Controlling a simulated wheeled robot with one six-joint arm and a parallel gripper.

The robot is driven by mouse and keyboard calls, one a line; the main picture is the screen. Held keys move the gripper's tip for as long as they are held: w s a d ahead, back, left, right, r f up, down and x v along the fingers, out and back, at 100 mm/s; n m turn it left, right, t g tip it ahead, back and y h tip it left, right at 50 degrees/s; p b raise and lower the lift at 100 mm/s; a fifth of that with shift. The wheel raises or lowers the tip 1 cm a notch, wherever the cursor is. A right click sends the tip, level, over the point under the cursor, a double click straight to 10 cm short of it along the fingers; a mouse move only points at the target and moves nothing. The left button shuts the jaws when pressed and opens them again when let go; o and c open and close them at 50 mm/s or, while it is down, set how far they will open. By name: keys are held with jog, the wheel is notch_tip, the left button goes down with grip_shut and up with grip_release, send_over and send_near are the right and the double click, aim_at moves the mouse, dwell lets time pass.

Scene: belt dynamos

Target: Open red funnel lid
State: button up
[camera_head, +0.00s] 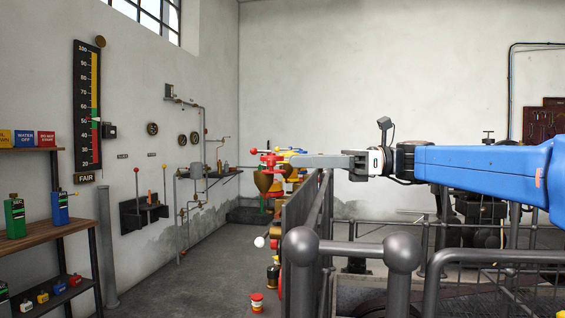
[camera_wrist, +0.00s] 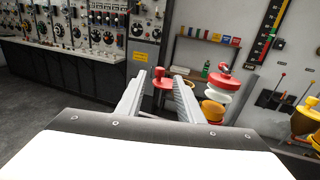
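In the wrist view, a red round lid-like part with a knob (camera_wrist: 222,82) sits on a white and yellow body, just right of my right finger. A second red part (camera_wrist: 162,83) shows in the gap between the fingers, beyond them. I cannot tell for sure which is the red funnel lid. My gripper (camera_wrist: 159,76) is open, with nothing held between its fingers. In the head view, my gripper (camera_head: 292,160) points left, close to a cluster of red, yellow and brass parts (camera_head: 268,160). The fingers overlap there, and contact cannot be judged.
Dark railings (camera_head: 318,215) stand below my arm. A control panel (camera_wrist: 95,35) with dials stands at the back in the wrist view.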

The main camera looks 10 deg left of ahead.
jog(key=v, duration=0.6)
jog(key=shift+d, duration=0.1)
